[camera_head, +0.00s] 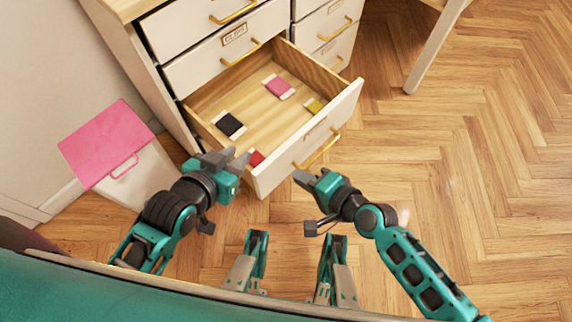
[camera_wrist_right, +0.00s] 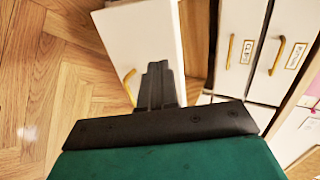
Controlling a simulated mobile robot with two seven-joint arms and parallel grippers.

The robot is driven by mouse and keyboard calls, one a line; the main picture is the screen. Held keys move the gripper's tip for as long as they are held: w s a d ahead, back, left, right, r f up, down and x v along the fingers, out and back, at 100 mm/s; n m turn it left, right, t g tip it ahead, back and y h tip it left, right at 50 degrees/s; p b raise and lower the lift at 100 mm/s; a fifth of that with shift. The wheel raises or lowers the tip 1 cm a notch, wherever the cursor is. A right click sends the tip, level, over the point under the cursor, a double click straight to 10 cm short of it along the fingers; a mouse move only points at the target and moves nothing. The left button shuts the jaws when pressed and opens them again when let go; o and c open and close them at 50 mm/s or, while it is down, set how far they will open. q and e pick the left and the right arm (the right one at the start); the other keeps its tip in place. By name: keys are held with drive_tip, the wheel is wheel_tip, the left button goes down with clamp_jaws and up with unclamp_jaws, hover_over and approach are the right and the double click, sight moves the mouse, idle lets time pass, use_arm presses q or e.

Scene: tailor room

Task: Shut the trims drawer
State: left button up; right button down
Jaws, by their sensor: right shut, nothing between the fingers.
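The open drawer (camera_head: 347,107) is pulled well out of the white cabinet. Its front has a gold handle (camera_head: 318,152) and a small label I cannot read. Inside lie several small cards: black (camera_head: 230,125), pink (camera_head: 279,87), olive (camera_head: 315,106) and red (camera_head: 256,158). My right gripper (camera_head: 300,177) is shut and empty, in front of the drawer front near the handle; contact is unclear. In the right wrist view its fingers (camera_wrist_right: 158,85) overlap the drawer front (camera_wrist_right: 147,35). My left gripper (camera_head: 240,158) is at the drawer's front left corner; its finger gap is unclear.
Closed drawers with gold handles sit above (camera_head: 212,68) and to the right (camera_head: 327,25) of the open one. A white bin (camera_head: 140,178) with a pink lid (camera_head: 105,142) stands at left. A pale table leg (camera_head: 432,50) is at upper right. The wood floor right of the drawer is clear.

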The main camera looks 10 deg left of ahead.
sight(277, 159)
drive_tip(key=w+a, duration=0.1)
drive_tip(key=w+a+f, duration=0.1)
drive_tip(key=a, duration=0.1)
drive_tip(key=shift+w+a, duration=0.25)
drive_tip(key=shift+w, duration=0.05)
drive_tip(key=shift+w+a, duration=0.35)
drive_tip(key=shift+a, duration=0.15)
use_arm(q)
drive_tip(key=shift+s+f, duration=0.2)
drive_tip(key=shift+f, duration=0.5)
use_arm(e)
drive_tip(key=shift+w, duration=0.1)
